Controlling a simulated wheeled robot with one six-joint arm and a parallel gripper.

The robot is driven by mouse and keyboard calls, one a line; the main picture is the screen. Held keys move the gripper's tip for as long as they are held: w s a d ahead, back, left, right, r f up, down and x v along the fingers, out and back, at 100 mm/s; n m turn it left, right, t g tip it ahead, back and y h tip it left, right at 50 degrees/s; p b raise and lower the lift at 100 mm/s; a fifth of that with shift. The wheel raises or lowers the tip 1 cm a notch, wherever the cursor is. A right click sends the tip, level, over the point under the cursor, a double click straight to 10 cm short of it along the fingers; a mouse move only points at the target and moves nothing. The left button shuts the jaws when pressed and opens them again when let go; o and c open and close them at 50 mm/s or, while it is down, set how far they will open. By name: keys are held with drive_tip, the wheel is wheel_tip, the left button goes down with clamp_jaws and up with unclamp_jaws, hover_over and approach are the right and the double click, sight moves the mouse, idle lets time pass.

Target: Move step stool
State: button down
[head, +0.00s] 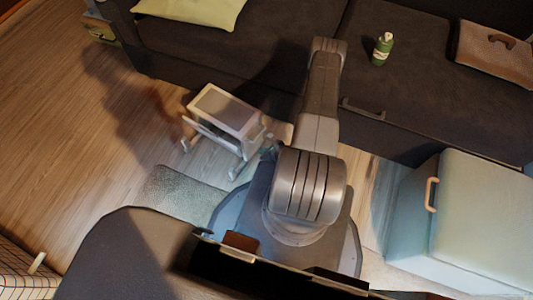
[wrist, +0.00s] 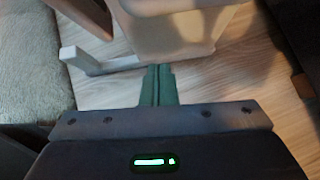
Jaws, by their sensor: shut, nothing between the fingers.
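The step stool (head: 224,109) stands on the wood floor left of my arm, in front of the sofa. In the head view my arm mostly hides the gripper, close to the stool's right side.
A dark drawer sofa (head: 240,55) runs along the back, with a green bottle (head: 382,48), a yellow-green cushion (head: 195,10) and a brown bag (head: 495,52) on it. A pale blue box with a handle (head: 470,215) stands at right. A grey rug (head: 180,192) lies near the stool. Floor (head: 70,130) at left is clear.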

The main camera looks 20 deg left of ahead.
sight(251, 145)
drive_tip(key=shift+w+a+f, duration=0.1)
drive_tip(key=shift+w+a, duration=0.15)
drive_tip(key=shift+a, duration=0.4)
drive_tip(key=shift+w+a+r, duration=0.1)
drive_tip(key=shift+w+a, duration=0.15)
drive_tip(key=shift+a, duration=0.45)
drive_tip(key=shift+w+a+f, duration=0.1)
drive_tip(key=shift+w+a, duration=0.15)
drive_tip(key=shift+a, duration=0.4)
drive_tip(key=shift+a+b, duration=0.1)
drive_tip(key=shift+b, duration=0.2)
drive_tip(key=shift+w+a+b, duration=0.2)
drive_tip(key=shift+a+b, duration=0.05)
drive_tip(key=shift+a, duration=0.2)
drive_tip(key=shift+w+a+b, duration=0.2)
drive_tip(key=shift+a+b, duration=0.05)
drive_tip(key=shift+a, duration=0.2)
